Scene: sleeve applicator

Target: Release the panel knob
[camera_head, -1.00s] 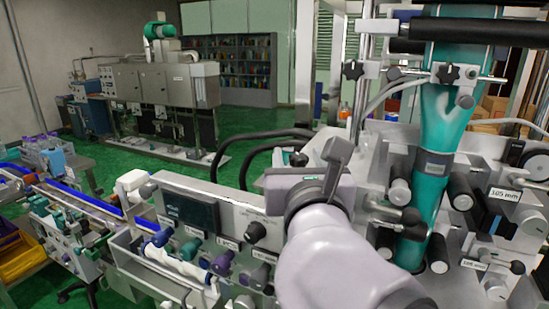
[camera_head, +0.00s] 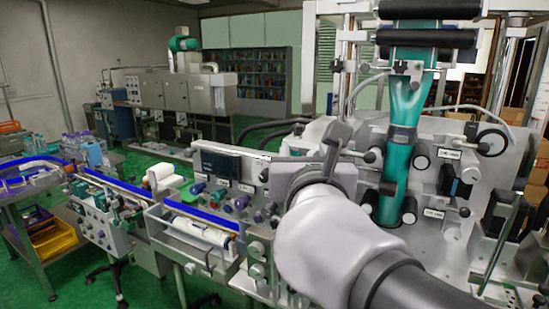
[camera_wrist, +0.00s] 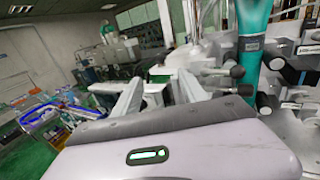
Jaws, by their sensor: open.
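The control panel (camera_head: 250,172) with a dark display (camera_head: 220,165) stands just left of my gripper in the head view. A small black panel knob (camera_head: 264,175) sits at its right end, beside my gripper (camera_head: 325,150) and apart from it. In the wrist view the two pale fingers of my gripper (camera_wrist: 158,92) are spread apart. Whitish machine parts show in the gap behind them, and I see nothing held. I cannot pick out the panel knob in the wrist view. My wrist hides part of the machine to the right of the panel.
A teal vertical tube (camera_head: 404,140) with black rollers and knobs stands right of my arm. Coloured knobs (camera_head: 198,188) line the panel's lower part, above a tray with a white roll (camera_head: 200,231). A blue-edged conveyor (camera_head: 115,183) runs left.

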